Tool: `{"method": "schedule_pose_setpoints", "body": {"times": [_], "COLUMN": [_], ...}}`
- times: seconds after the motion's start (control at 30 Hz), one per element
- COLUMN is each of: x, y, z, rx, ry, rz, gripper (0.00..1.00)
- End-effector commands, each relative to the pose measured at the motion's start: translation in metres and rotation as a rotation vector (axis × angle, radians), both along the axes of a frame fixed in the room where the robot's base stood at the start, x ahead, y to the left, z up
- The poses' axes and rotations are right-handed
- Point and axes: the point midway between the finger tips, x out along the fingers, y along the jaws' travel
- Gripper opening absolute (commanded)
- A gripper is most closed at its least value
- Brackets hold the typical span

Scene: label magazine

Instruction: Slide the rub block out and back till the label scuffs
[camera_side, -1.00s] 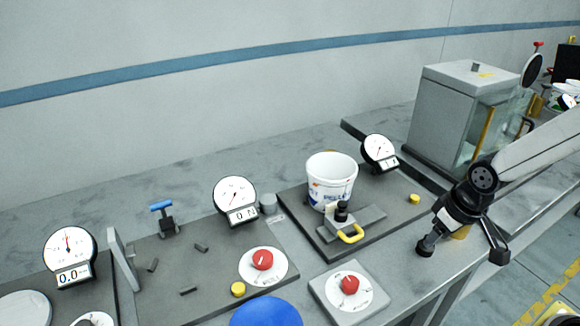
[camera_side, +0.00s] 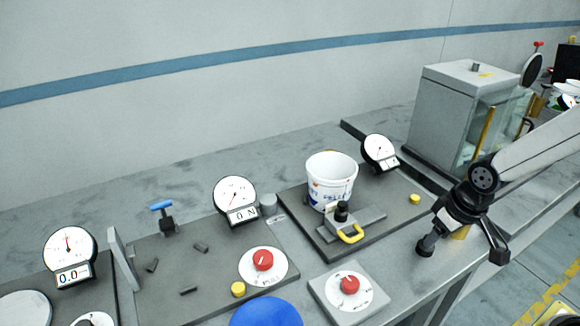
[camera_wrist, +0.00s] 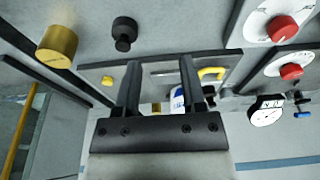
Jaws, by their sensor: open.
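The rub block is a small piece with a black knob (camera_side: 342,211) and seems to sit on a grey slide (camera_side: 365,222) in front of a white tub (camera_side: 331,172). A yellow loop handle (camera_side: 351,235) is at the front of the slide; it also shows in the wrist view (camera_wrist: 211,73). The tub's printed label faces the block; whether they touch, or the label is scuffed, I cannot tell. My gripper (camera_side: 464,242) is right of this fixture, apart from the handle. In the wrist view my gripper (camera_wrist: 160,62) has its fingers spread and empty, partly hiding the tub.
A dial gauge (camera_side: 379,151) stands behind the tub and a yellow button (camera_side: 414,198) to its right. A red knob (camera_side: 350,284) is on a plate in front. A brass cylinder (camera_wrist: 56,44) and a black knobbed piece (camera_wrist: 124,32) stand near my gripper. A glass-fronted cabinet (camera_side: 460,95) stands behind.

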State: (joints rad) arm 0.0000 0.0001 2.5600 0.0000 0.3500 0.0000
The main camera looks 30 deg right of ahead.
Motion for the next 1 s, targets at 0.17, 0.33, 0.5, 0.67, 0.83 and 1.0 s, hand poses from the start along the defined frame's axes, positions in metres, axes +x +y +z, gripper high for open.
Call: {"method": "schedule_pose_setpoints", "body": {"times": [0.17,0.33,0.5,0.67,0.83,1.0], "x": [0.002,0.01,0.027,0.044,0.06,0.072], "y": [0.0,-0.001,-0.002,0.0,0.005,0.013], "z": [-0.001,-0.009,-0.022,-0.037,-0.05,-0.061], "rx": [0.001,0.008,0.036,0.092,0.183,0.302], "ry": [-0.008,-0.049,-0.136,-0.24,-0.346,-0.44], "rz": [-0.008,-0.052,-0.133,-0.228,-0.323,-0.412], "gripper": [0.32,0.32,0.32,0.32,0.32,0.32]}}
